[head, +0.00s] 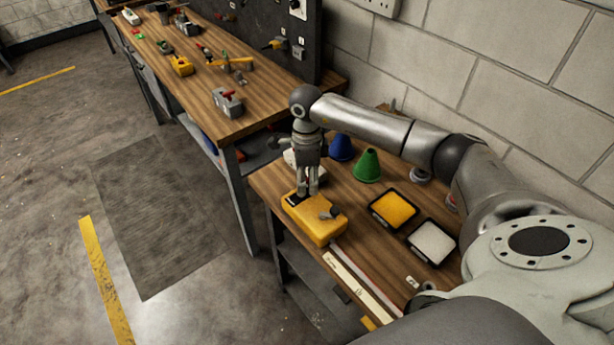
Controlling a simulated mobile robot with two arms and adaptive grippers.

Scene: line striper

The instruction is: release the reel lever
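A yellow box-shaped tool (316,222), seemingly the reel's body, lies near the left edge of the nearer wooden bench. A small dark grey lever-like part (330,213) sits on its top, toward the right. My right gripper (306,193) points straight down over the tool's back left end, by a dark patch on its top. Its fingers look close together. I cannot tell whether they touch the tool or grip anything, and they partly hide that end. My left gripper is not in view.
On the nearer bench (352,210) stand a green cone (367,165), a blue cone (341,147), a yellow-filled tray (394,208) and a white-filled tray (432,241). A pale ruler-like strip (358,286) lies along the front edge. A second bench (262,105) holds several tools.

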